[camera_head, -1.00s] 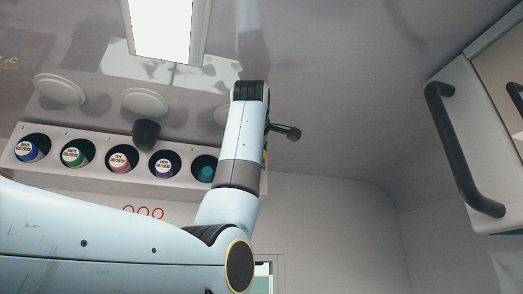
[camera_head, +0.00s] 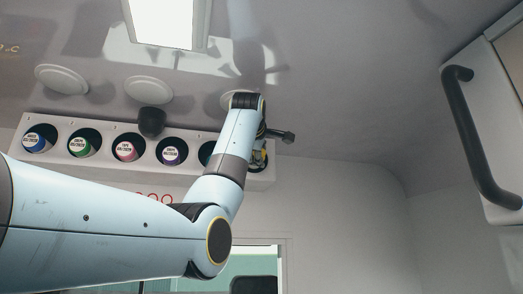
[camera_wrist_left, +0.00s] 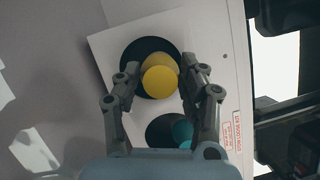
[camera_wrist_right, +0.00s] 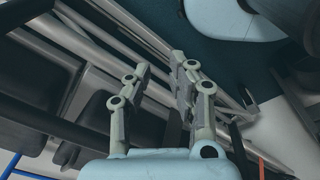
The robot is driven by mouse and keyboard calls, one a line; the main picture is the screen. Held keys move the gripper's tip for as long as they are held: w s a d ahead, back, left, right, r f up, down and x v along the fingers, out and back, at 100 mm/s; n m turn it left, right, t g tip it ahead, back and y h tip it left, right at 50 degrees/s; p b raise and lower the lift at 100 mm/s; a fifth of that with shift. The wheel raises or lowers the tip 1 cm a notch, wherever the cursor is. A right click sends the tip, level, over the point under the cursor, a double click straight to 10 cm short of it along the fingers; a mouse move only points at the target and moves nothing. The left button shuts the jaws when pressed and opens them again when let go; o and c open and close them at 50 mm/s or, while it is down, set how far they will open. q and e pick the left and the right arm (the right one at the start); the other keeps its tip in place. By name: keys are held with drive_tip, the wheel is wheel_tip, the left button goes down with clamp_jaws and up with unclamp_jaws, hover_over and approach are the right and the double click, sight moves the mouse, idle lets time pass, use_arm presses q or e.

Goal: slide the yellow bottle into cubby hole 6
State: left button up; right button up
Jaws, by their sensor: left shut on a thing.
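The yellow bottle (camera_wrist_left: 160,80) is between the fingers of my left gripper (camera_wrist_left: 160,72), which is shut on it. Its round yellow end overlaps the dark end hole (camera_wrist_left: 137,54) of the white cubby rack (camera_wrist_left: 108,48). How deep it sits in the hole I cannot tell. In the head view, the yellow bottle (camera_head: 259,157) shows as a small patch at the rack's right end, mostly hidden by my left arm and gripper (camera_head: 262,150). My right gripper (camera_wrist_right: 160,65) is open and empty, away from the rack.
The rack's other holes hold blue (camera_head: 36,143), green (camera_head: 80,147), pink (camera_head: 126,151) and purple (camera_head: 172,152) bottles. A teal bottle (camera_wrist_left: 182,132) sits in the neighbouring hole. A cabinet with a dark handle (camera_head: 475,140) is at the right. Round ceiling fittings (camera_head: 148,89) are above the rack.

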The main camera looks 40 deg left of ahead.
use_arm(q)
drive_tip(key=shift+w+a, duration=1.5)
drive_tip(key=shift+a, duration=0.3)
drive_tip(key=o, duration=1.3)
drive_tip(key=shift+o, duration=0.4)
drive_tip(key=o, duration=0.6)
drive_tip(key=shift+s+d, duration=0.1)
